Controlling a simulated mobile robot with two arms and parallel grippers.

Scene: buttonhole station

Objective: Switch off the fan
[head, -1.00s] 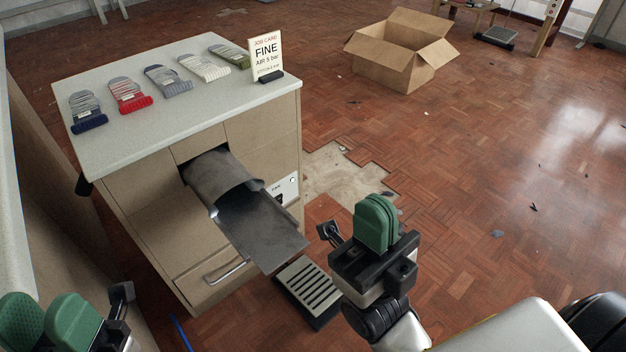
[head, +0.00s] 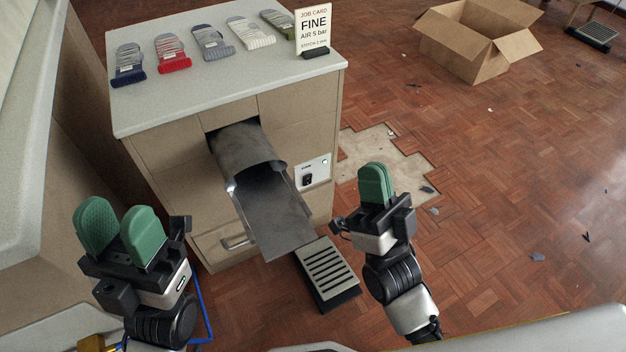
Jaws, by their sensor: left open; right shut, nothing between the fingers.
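The fan switch is a small black rocker (head: 307,180) on a white panel (head: 314,170) at the right of the cabinet front. A small light shows at the panel's upper right; the label is too small to read for sure. My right gripper (head: 374,184) is shut and empty, with green fingers, to the right of the panel in the picture and apart from it. My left gripper (head: 119,232) is open and empty at the lower left, in front of the cabinet's left side.
A grey metal chute (head: 265,195) sticks out of the cabinet (head: 180,165) between my grippers. A slotted pedal-like box (head: 328,270) lies on the floor below. Several cuffs and a job card (head: 313,30) are on the cabinet top. An open cardboard box (head: 475,55) stands behind right.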

